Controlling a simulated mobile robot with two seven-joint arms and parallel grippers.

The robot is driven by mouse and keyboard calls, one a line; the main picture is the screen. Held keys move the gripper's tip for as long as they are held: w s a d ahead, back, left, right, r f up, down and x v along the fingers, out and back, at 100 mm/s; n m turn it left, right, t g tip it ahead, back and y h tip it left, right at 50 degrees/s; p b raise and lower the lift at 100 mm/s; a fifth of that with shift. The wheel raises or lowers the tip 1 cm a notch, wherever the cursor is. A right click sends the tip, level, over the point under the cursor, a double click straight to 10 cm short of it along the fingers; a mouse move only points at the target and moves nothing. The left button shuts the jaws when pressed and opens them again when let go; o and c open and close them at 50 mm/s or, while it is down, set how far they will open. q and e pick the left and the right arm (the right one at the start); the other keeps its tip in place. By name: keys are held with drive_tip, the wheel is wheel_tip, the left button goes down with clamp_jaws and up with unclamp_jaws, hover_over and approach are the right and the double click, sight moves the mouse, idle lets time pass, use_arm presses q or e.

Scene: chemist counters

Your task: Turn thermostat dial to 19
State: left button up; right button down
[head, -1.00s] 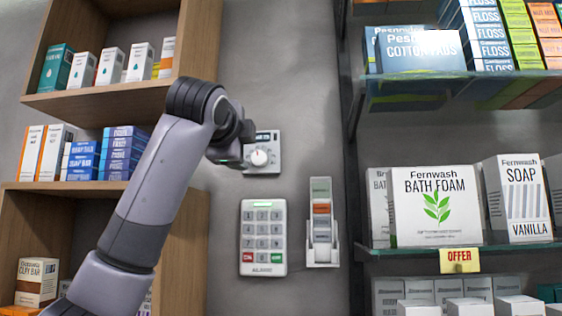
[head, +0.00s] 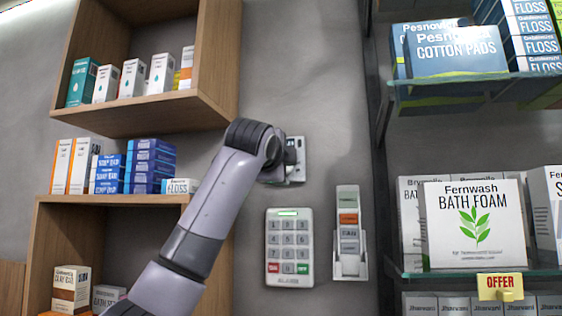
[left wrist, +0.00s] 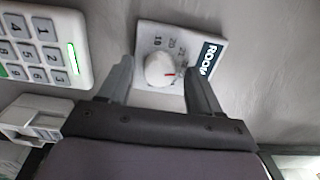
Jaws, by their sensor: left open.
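The thermostat (head: 299,146) is a small white plate on the grey wall, mostly hidden behind my left gripper (head: 284,166) in the head view. In the left wrist view the thermostat plate (left wrist: 206,37) shows a round white dial (left wrist: 157,70) with a red pointer mark, small numbers including 18 and 20, and a dark panel. The red mark points to the picture's right; the exact number it meets is too small to tell. My left gripper (left wrist: 158,82) is open, its fingers on either side of the dial, with gaps visible. My right gripper is not in view.
A white keypad (head: 289,248) and a white dispenser (head: 350,235) are on the wall below the thermostat. Wooden shelves (head: 165,115) with boxes stand at left. Glass shelves (head: 450,92) with boxes stand at right. The wall right of the thermostat is clear.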

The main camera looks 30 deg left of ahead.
use_arm(q)
drive_tip(key=c, duration=1)
drive_tip(key=shift+c, duration=0.2)
